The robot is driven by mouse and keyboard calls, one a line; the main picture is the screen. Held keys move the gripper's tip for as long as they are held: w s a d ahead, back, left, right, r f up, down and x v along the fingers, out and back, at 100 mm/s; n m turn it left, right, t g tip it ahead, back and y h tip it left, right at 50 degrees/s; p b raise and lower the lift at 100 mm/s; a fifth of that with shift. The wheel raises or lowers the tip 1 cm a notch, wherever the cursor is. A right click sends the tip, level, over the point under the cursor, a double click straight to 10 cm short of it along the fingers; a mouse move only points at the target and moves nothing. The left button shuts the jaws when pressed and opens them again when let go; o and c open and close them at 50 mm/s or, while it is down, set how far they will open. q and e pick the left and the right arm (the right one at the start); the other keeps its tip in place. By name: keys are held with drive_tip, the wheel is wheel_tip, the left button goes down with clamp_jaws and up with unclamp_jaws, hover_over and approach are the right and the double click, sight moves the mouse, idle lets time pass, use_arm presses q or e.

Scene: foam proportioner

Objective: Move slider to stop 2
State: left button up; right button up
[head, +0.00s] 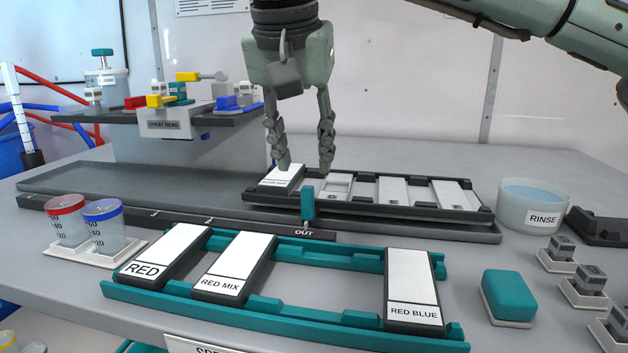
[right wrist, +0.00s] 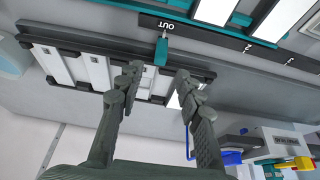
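The slider is a dark tray (head: 468,215) holding several pale slides, with a teal upright handle (head: 308,203) at its front. The handle stands at the OUT mark of the black rail (head: 180,219), which carries number marks to the left. My right gripper (head: 304,168) points down just behind the handle, fingers apart and nothing between them. In the right wrist view the handle (right wrist: 161,50) shows just beyond the gap between the open fingertips (right wrist: 158,75); I cannot tell their exact height over the tray. My left gripper is not in view.
In front lies a teal rack (head: 300,311) with RED, RED MIX and RED BLUE slides. Two cups (head: 103,226) stand at left, a RINSE bowl (head: 533,205) at right. The grey track (head: 140,189) left of the slider is clear, passing under the spray head shelf (head: 172,124).

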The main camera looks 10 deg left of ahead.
sight(307, 187)
drive_tip(key=x, duration=0.7)
drive_tip(key=shift+s+f, duration=0.1)
drive_tip(key=shift+s, duration=0.05)
drive_tip(key=shift+c, duration=0.3)
clamp_jaws()
